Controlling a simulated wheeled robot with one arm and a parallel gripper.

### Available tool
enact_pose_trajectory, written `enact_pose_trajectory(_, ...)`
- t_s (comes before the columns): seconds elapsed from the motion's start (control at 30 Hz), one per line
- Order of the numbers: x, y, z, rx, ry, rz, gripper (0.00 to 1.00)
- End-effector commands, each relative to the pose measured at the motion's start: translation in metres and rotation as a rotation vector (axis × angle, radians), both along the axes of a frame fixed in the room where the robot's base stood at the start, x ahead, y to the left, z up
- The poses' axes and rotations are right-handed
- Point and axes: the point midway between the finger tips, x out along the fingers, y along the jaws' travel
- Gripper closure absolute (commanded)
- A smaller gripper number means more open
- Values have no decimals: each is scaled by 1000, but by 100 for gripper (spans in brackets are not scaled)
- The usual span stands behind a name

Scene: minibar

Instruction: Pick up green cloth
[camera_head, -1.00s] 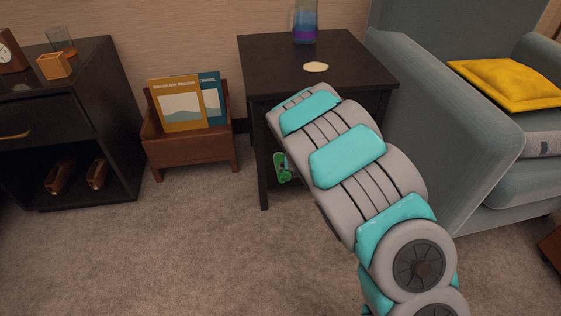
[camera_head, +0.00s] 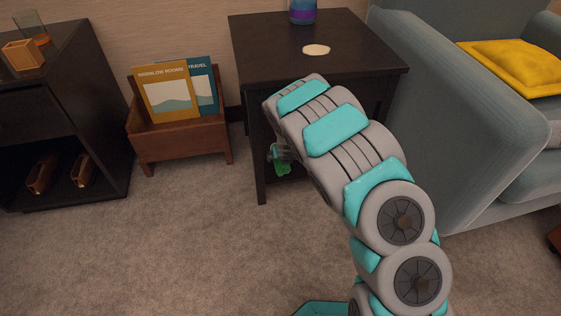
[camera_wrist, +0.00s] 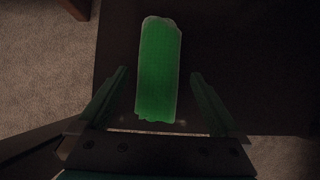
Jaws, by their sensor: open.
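The green cloth (camera_wrist: 158,70) lies on a dark surface in the wrist view, a long, narrow rolled or folded piece with its near end between and just ahead of my fingertips. In the head view only a small part of the green cloth (camera_head: 281,168) shows, low beside the near left leg of the side table. My gripper (camera_wrist: 157,90) is open, one finger to each side of the cloth's near end, with gaps on both sides. In the head view my arm hides most of the gripper and the cloth.
The dark side table (camera_head: 262,45) has its top above my gripper and its legs around it. On top are a pale round coaster (camera_head: 316,50) and a blue-purple vessel (camera_head: 302,12). A wooden magazine rack (camera_head: 178,142) stands left; a grey armchair (camera_head: 430,110) stands right. Carpet in front is clear.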

Motion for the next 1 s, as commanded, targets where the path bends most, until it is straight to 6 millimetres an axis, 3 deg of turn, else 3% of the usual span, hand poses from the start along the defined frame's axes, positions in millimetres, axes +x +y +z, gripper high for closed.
enact_pose_trajectory(0.13, 8, 3, -13, 3, 1, -1, 0)
enact_pose_trajectory(0.47, 10, 4, -14, 2, 0, 1, 1)
enact_pose_trajectory(1.0, 10, 4, -14, 2, 0, 1, 62)
